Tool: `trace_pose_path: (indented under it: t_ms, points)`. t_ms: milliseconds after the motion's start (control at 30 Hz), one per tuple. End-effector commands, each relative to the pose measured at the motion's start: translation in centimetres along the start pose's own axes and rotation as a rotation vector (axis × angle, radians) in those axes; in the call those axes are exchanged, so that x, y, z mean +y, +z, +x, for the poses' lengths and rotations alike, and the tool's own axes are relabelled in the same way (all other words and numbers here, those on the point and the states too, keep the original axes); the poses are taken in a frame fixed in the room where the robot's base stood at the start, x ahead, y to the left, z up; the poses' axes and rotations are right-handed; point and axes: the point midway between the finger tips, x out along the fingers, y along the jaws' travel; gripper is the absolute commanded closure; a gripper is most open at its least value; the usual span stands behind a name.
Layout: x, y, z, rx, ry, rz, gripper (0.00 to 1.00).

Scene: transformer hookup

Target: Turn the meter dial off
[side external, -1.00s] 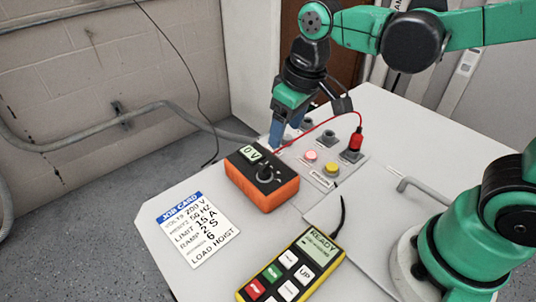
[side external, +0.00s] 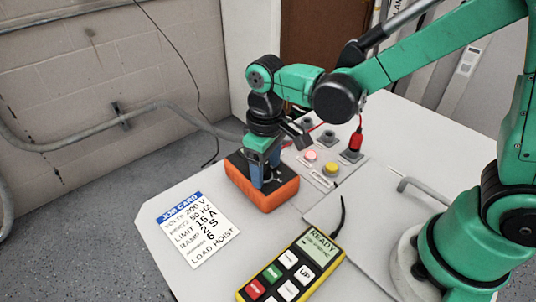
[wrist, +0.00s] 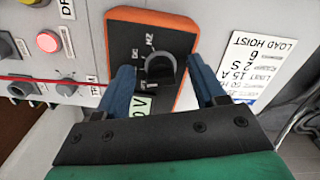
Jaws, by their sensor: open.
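The orange and black meter (side external: 264,199) sits on the pale bench, and my gripper (side external: 264,182) is right over its top face. In the wrist view the meter (wrist: 186,37) shows its dark dial (wrist: 160,69) with HZ and DC marks around it. My gripper (wrist: 163,78) has its two blue fingers apart, one on each side of the dial. I cannot tell whether they touch it. The meter's display (wrist: 141,106) reads 0 V and is partly covered by my gripper. The dial is hidden by my gripper in the side view.
A job card (side external: 198,229) lies left of the meter. A yellow handheld controller (side external: 292,265) reading READY is in front. A panel with a red button (side external: 310,156), a yellow button (side external: 331,169) and a red plug (side external: 356,139) on a red lead stands behind right.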

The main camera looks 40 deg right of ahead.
Motion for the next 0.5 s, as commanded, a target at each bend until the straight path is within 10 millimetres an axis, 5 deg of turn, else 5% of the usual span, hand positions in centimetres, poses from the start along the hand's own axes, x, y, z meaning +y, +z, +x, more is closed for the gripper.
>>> trace_pose_path:
  t_ms: [200,400,500]
  points:
    - [0.00,0.00,0.01,0.000,0.000,0.000,0.40]
    - [0.01,0.00,0.00,0.000,0.000,0.000,0.97]
    - [0.01,0.00,-0.01,0.000,0.000,0.000,1.00]
